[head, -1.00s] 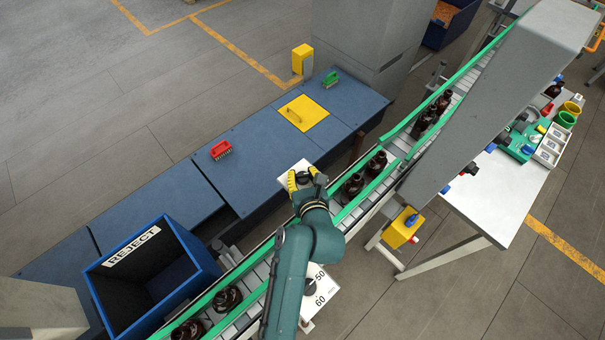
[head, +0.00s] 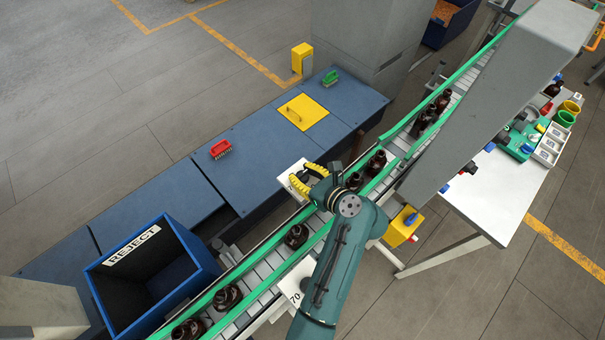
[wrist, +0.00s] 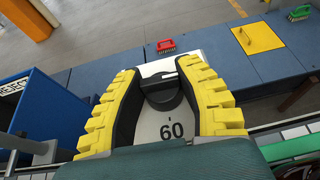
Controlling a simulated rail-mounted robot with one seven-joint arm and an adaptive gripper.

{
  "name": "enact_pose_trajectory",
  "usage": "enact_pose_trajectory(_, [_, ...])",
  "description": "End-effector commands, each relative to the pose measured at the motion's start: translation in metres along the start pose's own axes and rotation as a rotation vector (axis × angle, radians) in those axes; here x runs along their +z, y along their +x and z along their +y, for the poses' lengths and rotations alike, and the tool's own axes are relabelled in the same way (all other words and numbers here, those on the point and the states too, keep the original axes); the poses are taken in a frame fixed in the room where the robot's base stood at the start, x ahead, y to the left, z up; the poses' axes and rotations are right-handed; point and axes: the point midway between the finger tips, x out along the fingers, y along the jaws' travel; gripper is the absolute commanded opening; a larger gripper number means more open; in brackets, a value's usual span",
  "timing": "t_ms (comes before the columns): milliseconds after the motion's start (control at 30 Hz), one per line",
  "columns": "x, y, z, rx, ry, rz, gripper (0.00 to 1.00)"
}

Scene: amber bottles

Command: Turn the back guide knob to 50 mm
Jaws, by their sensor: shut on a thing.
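The back guide knob (wrist: 166,92) is a dark round knob on a white dial plate (wrist: 150,130), seen in the wrist view. The number 60 and a short tick show on the plate on the near side of the knob. Other numbers are hidden by my fingers, and I cannot read the knob's setting. My gripper (wrist: 160,78) has its yellow ribbed fingers on both sides of the knob, shut on it. In the head view my gripper (head: 308,181) is at the white plate (head: 287,179) behind the conveyor; the knob is hidden there.
Several amber bottles (head: 296,236) stand on the conveyor between green rails (head: 228,276). A front white plate (head: 291,284) marked 70 is partly under my arm. The blue REJECT bin (head: 205,268) is at left. A red brush (head: 221,149) lies on the blue covers.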

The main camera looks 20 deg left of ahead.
Motion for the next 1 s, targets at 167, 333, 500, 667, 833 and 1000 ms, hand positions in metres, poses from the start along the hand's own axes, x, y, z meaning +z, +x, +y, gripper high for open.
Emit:
enact_pose_trajectory(167, [-0.0023, 0.0006, 0.0003, 0.027, -0.008, 0.003, 0.0])
enact_pose_trajectory(333, [-0.0025, 0.0007, 0.0007, 0.032, -0.01, 0.003, 0.0])
enact_pose_trajectory(500, [-0.0028, 0.0008, 0.0008, 0.031, -0.009, 0.004, 0.0])
enact_pose_trajectory(667, [-0.0025, 0.0008, 0.0007, 0.031, -0.009, 0.004, 0.59])
enact_pose_trajectory(833, [-0.0015, 0.0005, 0.0003, 0.03, -0.01, 0.003, 0.65])
enact_pose_trajectory(1000, [-0.0011, -0.0013, -0.0001, 0.029, -0.01, 0.002, 0.65])
